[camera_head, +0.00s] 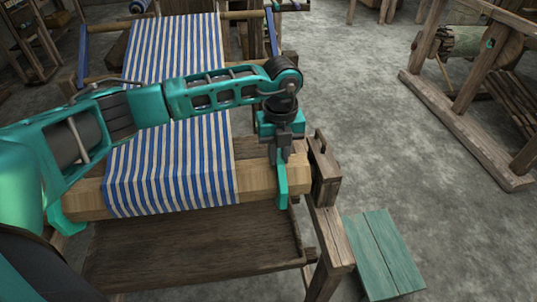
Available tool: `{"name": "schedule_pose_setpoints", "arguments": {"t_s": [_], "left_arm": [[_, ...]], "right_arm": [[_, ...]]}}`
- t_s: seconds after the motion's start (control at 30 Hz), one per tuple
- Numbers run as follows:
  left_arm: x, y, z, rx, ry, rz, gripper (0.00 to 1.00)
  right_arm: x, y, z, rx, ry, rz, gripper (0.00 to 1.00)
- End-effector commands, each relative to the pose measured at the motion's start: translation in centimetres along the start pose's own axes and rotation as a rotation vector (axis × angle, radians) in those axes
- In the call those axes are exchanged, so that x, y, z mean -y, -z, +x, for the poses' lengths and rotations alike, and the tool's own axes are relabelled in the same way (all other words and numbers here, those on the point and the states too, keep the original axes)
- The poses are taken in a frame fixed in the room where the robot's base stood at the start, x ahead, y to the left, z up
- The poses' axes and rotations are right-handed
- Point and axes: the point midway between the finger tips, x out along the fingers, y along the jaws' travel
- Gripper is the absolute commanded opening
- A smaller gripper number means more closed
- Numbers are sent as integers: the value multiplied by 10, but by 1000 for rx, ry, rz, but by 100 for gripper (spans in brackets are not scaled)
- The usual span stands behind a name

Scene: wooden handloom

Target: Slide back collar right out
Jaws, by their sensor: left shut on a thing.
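A teal collar (281,186) hangs over the right part of the pale wooden beam (255,183), just right of the striped cloth (165,165). My left gripper (285,152) reaches in from the left, over the cloth. It points down at the beam and its dark fingers are shut on the collar's upper part. The exact contact is small and partly hidden. A similar teal piece (66,220) sits at the beam's left end, partly behind my arm. My right gripper is not in view.
A wooden bearing block (325,170) stands close to the beam's right end. A dark plank (190,245) lies below the beam. A green stool (383,252) stands at the lower right. Another wooden frame (475,140) is farther right, with open floor between.

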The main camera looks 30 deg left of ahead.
Motion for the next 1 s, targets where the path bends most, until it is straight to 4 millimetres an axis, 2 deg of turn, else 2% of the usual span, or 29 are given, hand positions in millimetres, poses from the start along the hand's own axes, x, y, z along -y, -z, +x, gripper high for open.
{"name": "schedule_pose_setpoints", "arguments": {"t_s": [0.03, 0.13, 0.47, 0.5, 0.73, 1.0], "left_arm": [[10, 0, 1, 1, 5, 0, 0], [18, 0, 0, 2, 4, 0, 0], [21, 0, -2, 3, 9, 0, 0], [22, 0, -2, 4, 10, 0, 23], [20, 0, -1, 3, 6, 1, 45], [19, 0, -2, 2, 3, 0, 45]], "right_arm": [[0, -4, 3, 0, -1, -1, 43], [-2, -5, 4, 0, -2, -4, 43], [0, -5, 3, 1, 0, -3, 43], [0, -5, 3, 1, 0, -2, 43], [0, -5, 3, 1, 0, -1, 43], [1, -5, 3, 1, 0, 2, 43]]}}
